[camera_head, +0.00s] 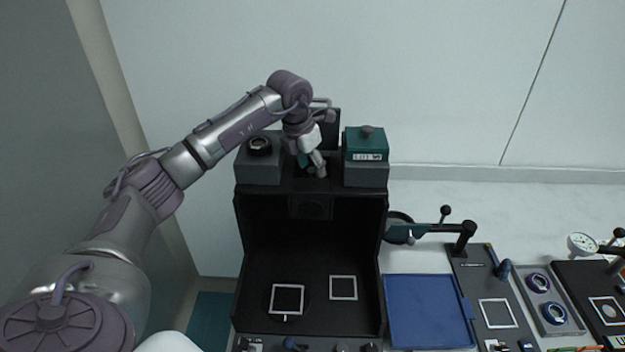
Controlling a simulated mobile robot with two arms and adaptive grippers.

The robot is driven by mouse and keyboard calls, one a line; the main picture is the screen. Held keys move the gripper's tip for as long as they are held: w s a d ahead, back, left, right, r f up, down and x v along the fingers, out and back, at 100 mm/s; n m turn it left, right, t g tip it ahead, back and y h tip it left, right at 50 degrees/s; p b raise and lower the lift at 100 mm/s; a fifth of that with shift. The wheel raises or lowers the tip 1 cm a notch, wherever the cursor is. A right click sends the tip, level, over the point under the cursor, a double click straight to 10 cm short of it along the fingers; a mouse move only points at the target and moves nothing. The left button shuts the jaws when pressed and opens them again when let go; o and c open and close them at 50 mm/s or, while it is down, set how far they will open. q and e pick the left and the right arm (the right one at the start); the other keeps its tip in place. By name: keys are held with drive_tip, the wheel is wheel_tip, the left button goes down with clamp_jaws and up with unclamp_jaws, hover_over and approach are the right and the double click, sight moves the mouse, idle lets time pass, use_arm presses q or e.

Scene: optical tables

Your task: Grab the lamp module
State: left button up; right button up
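A teal box with a dark knob on top and a white label on its front (366,143) sits on the right grey block at the top of a black open-fronted housing. It looks like the lamp module, but the label is too small to read surely. My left gripper (318,168) points down at the middle of the housing's top, left of the teal box and apart from it. A bit of teal shows beside the fingers, and I cannot tell what it belongs to. The fingers are too small and dark to tell open from shut. My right gripper is out of view.
The black housing (312,235) stands against the wall side, with a left grey block (258,170) bearing a round black fitting. A blue mat (428,312), a dark plate with a clamp arm (498,312) and a dial gauge (581,245) lie to the right.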

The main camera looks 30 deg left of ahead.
use_arm(q)
clamp_jaws()
drive_tip(key=shift+r, duration=0.1)
